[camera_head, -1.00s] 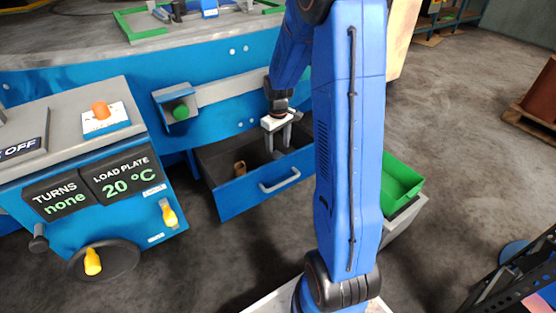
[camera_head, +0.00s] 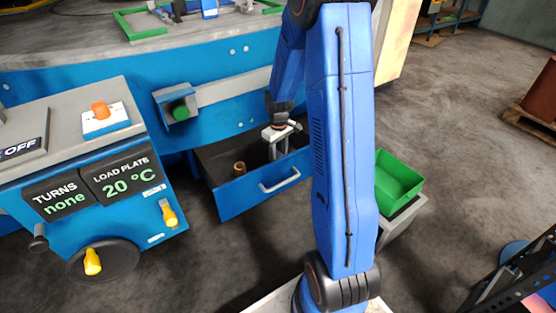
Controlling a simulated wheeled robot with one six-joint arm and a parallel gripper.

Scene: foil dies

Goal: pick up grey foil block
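My gripper (camera_head: 279,149) reaches down into the open blue drawer (camera_head: 240,197), its fingers pointing down near the drawer's right half. Two light grey fingers show with a gap between them, and I see nothing held there. I cannot make out a grey foil block; the drawer's right end and part of its floor are hidden behind my arm, gripper and the drawer front.
A small brown cylinder (camera_head: 240,169) stands in the drawer, left of my gripper. A green bin (camera_head: 398,180) stands right of my arm.

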